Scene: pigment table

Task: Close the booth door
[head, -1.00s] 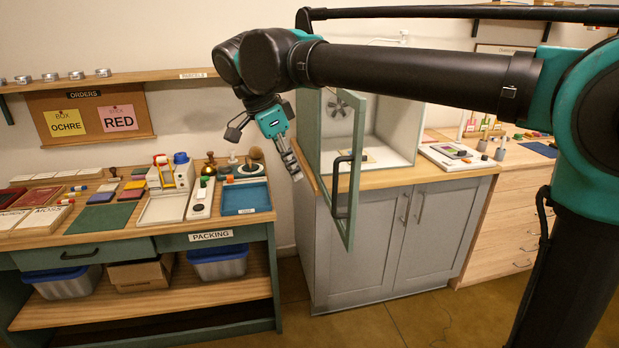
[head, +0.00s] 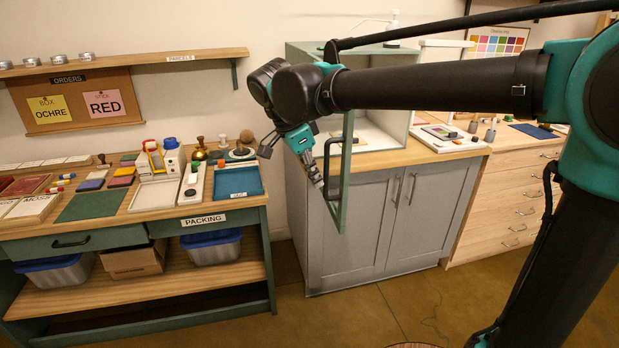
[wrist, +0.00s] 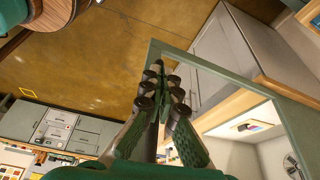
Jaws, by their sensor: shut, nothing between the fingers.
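The booth (head: 304,52) is a pale green box with a light interior on the grey cabinet. Its green-framed door (head: 346,185) stands open, swung out towards me and seen almost edge-on. The black bar handle (head: 327,160) is on the door's left face. My gripper (head: 318,183) points down at the left side of the door, overlapping the handle in the picture; I cannot tell whether it touches. In the wrist view my shut, empty gripper (wrist: 166,85) lies in front of the door's green frame (wrist: 215,72). My arm hides part of the booth.
The packing table (head: 160,208) stands to the left, crowded with pads, boxes and a blue tray (head: 238,181). The grey cabinet (head: 385,240) is below the booth, and wooden drawers (head: 510,205) are to the right. The floor (head: 330,325) in front is clear.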

